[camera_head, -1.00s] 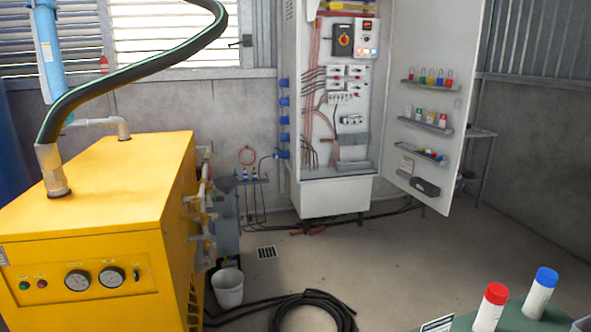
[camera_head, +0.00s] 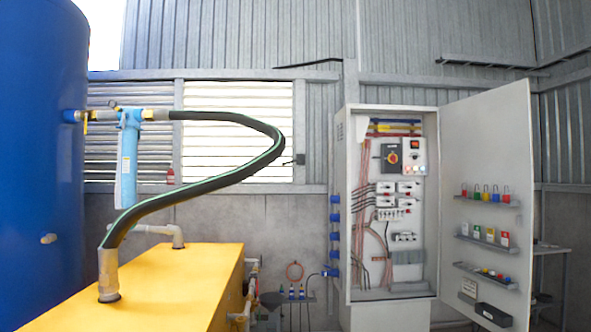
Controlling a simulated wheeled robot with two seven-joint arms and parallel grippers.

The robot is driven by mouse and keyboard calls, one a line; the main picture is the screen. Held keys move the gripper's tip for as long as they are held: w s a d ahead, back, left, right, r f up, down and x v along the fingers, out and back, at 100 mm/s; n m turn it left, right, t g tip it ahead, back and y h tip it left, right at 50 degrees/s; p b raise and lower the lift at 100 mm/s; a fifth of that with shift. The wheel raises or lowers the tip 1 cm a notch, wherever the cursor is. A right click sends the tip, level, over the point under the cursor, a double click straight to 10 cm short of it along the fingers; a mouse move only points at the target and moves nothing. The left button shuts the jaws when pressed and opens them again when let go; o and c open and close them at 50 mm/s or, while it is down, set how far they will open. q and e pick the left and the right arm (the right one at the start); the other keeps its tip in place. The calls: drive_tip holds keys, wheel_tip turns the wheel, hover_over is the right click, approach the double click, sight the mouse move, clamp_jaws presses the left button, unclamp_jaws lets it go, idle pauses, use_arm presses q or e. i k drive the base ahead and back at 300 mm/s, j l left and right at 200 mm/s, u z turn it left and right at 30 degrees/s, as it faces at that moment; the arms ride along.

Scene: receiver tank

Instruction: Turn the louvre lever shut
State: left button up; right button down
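The louvre window (camera_head: 238,125) is in the wall at the back, behind the black hose. Its pale slats show bright light between them. A small dark fitting, which looks like the louvre lever (camera_head: 299,159), sits at the right edge of the window frame with a thin arm pointing left. It is too small to tell its exact position. Neither of my grippers is in view.
A yellow machine (camera_head: 170,285) stands at the front left, with a thick black hose (camera_head: 200,180) arching up to a blue filter (camera_head: 128,160) beside a blue tank (camera_head: 40,150). An open electrical cabinet (camera_head: 348,220) with its door (camera_head: 500,140) swung right stands right of the window.

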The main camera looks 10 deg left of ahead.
sight(300, 160)
drive_tip(key=i+j, duration=0.25)
drive_tip(key=i, duration=0.3)
drive_tip(key=i+j+z, duration=0.1)
drive_tip(key=i, duration=0.3)
drive_tip(key=i+j, duration=0.2)
drive_tip(key=i, duration=0.25)
drive_tip(key=i+j+z, duration=0.1)
drive_tip(key=i, duration=0.35)
drive_tip(key=i+z, duration=0.45)
drive_tip(key=i, duration=1.7)
